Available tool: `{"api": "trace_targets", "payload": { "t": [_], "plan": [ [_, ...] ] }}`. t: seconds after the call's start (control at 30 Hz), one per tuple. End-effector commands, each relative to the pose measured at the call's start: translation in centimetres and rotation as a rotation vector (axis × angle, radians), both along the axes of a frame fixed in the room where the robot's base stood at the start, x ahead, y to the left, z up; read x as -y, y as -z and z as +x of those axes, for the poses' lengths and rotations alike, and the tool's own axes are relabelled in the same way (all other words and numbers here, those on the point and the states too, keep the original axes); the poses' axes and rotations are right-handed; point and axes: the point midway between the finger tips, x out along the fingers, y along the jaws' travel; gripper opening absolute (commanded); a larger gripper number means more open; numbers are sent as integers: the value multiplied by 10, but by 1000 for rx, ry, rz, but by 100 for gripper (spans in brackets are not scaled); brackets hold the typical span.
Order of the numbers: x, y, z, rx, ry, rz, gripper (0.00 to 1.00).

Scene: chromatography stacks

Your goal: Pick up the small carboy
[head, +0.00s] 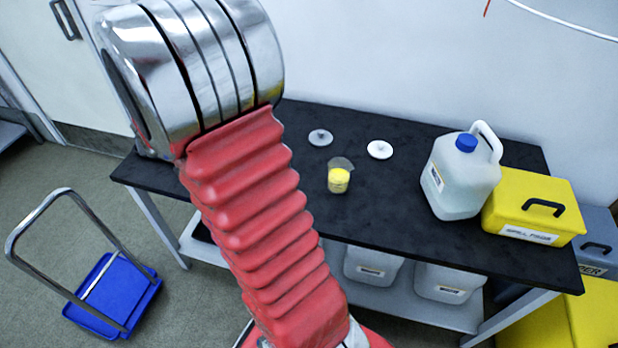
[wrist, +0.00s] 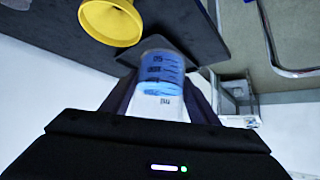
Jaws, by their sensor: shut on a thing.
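A whitish carboy (head: 460,180) with a blue cap and white handle stands upright on the black bench, right of centre in the head view, apart from my arm. My gripper (wrist: 158,88) shows in the wrist view. It is shut on a clear graduated vessel (wrist: 163,68) with blue contents, between its two dark fingers. In the head view my gripper and this vessel are hidden behind my arm.
A yellow spill box (head: 530,205) stands right beside the carboy. A yellow, funnel-like thing (wrist: 112,22) is near my gripper. A blue trolley (head: 115,295) stands at left.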

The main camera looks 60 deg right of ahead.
Motion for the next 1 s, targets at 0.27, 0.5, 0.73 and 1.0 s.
{"api": "trace_targets", "payload": {
  "t": [0.27, 0.5, 0.73, 1.0],
  "plan": [
    [86, -3, -60, 2, 233, 0, 25],
    [148, -5, -121, -1, 431, 3, 25],
    [196, -2, -187, -6, 619, 7, 25],
    [230, 23, -250, -20, 787, 9, 25]
  ]
}}
